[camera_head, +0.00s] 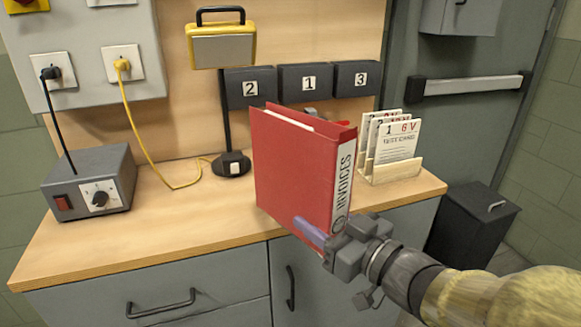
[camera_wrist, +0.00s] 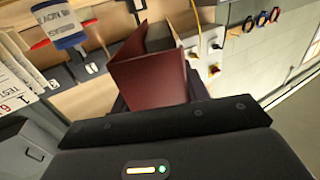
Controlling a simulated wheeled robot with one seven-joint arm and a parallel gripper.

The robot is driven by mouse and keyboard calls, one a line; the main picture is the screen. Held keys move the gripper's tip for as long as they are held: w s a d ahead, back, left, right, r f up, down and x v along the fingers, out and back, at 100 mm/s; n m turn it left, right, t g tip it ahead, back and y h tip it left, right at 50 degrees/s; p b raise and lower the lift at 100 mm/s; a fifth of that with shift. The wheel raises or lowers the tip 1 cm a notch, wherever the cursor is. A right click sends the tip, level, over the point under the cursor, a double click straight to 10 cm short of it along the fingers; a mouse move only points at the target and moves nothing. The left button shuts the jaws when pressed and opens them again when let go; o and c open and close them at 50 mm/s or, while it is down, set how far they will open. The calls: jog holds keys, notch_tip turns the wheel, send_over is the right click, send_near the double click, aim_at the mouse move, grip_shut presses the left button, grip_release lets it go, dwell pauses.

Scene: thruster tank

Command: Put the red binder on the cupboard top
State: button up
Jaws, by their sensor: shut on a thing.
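The red binder (camera_head: 292,165) stands upright in the head view, its white spine label reading INVOICES. My gripper (camera_head: 322,238) is shut on its lower part near the spine. The binder's lower front corner overlaps the front edge of the wooden cupboard top (camera_head: 130,237); I cannot tell whether its bottom touches the top. In the wrist view the binder (camera_wrist: 150,78) rises beyond the dark body of my gripper (camera_wrist: 165,120), and the fingertips are hidden there.
A grey power box (camera_head: 90,182) stands left on the top, with a yellow lamp (camera_head: 222,47) on a stand right of it. A wooden card holder (camera_head: 392,172) stands close on the binder's right. Free wood lies left of the binder. A dark bin (camera_head: 470,225) stands right.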

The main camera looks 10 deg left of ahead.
jog(key=shift+r, duration=0.1)
jog(key=shift+w+a+r+p, duration=0.25)
jog(key=shift+w+p, duration=0.4)
jog(key=shift+p, duration=0.45)
jog(key=w+p, duration=0.1)
jog(key=p, duration=0.1)
jog(key=w+a+p, duration=0.1)
jog(key=p, duration=0.1)
jog(key=shift+w+a, duration=0.2)
jog(key=shift+a, duration=0.1)
jog(key=w+a+f, duration=0.1)
jog(key=w+a, duration=0.1)
jog(key=w, duration=0.2)
jog(key=w+a+f, duration=0.1)
jog(key=w+a, duration=0.2)
jog(key=w, duration=0.1)
jog(key=w+a, duration=0.3)
jog(key=w, duration=0.2)
jog(key=shift+a+f, duration=0.1)
jog(key=shift+f, duration=0.7)
